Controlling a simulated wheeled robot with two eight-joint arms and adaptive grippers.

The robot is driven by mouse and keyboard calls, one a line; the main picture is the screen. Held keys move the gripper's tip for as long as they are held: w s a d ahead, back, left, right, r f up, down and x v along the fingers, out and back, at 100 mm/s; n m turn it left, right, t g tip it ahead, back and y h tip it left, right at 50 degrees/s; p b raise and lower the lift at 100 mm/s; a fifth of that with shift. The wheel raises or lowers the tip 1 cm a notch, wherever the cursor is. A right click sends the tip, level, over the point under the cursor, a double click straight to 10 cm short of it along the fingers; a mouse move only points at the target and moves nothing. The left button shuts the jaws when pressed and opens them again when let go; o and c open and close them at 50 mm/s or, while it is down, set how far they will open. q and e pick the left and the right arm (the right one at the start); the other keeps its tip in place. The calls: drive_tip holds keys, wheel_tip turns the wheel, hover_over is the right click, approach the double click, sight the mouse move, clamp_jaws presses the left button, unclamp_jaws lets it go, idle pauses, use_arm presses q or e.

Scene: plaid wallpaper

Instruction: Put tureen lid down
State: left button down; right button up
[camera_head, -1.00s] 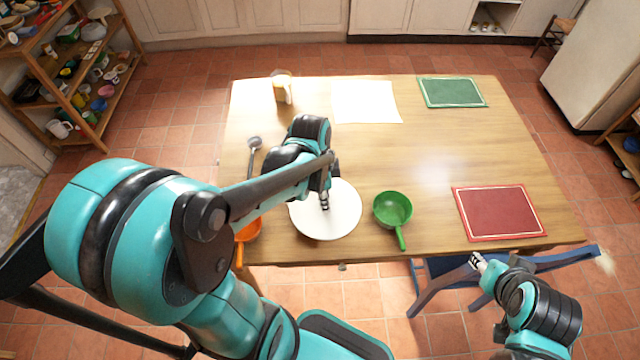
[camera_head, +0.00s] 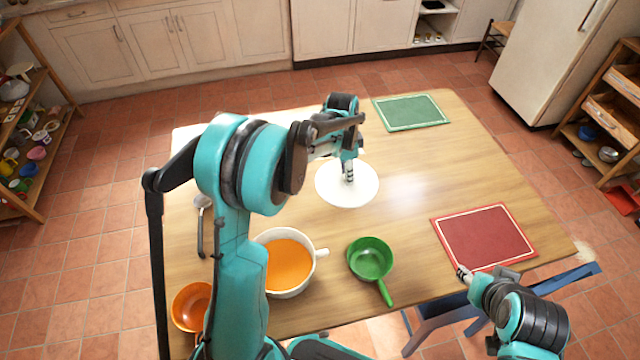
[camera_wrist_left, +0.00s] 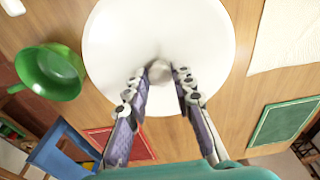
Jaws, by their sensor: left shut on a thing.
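The tureen lid (camera_head: 332,192) is a round white disc with a small knob. My left gripper (camera_head: 348,178) is shut on its knob; the grip also shows in the left wrist view (camera_wrist_left: 159,80), with the lid (camera_wrist_left: 110,45) filling the top middle. The lid is over the middle of the table, behind the tureen; I cannot tell whether it touches the wood. The tureen (camera_head: 314,262), a white pot of orange soup, stands uncovered near the front, partly hidden by my left arm. My right gripper (camera_head: 464,273) is at the table's front right edge, too small to read.
A green pan (camera_head: 370,257) stands right of the tureen. An orange bowl (camera_head: 189,306) and a ladle (camera_head: 201,222) are at left. A red mat (camera_head: 484,237) and a green mat (camera_head: 411,111) lie at right. A white sheet (camera_wrist_left: 284,35) shows in the wrist view. Wood right of the lid is clear.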

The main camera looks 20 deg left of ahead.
use_arm(q)
drive_tip(key=shift+w+a+f, duration=0.1)
drive_tip(key=shift+w+f, duration=0.15)
drive_tip(key=shift+w, duration=0.1)
drive_tip(key=a+f+b, duration=0.1)
drive_tip(key=a+f, duration=0.1)
drive_tip(key=a, duration=0.1)
drive_tip(key=a+f+b, duration=0.1)
drive_tip(key=a+f, duration=0.1)
drive_tip(key=a, duration=0.2)
drive_tip(key=w+a+f+b, duration=0.1)
drive_tip(key=a+f+b, duration=0.1)
drive_tip(key=a, duration=0.2)
drive_tip(key=shift+a+f, duration=0.1)
drive_tip(key=shift+f, duration=0.3)
wheel_tip(320, 180, down, 4)
drive_tip(key=shift+f+b, duration=0.1)
drive_tip(key=shift+b, duration=0.95)
drive_tip(key=c, duration=1.3)
unclamp_jaws()
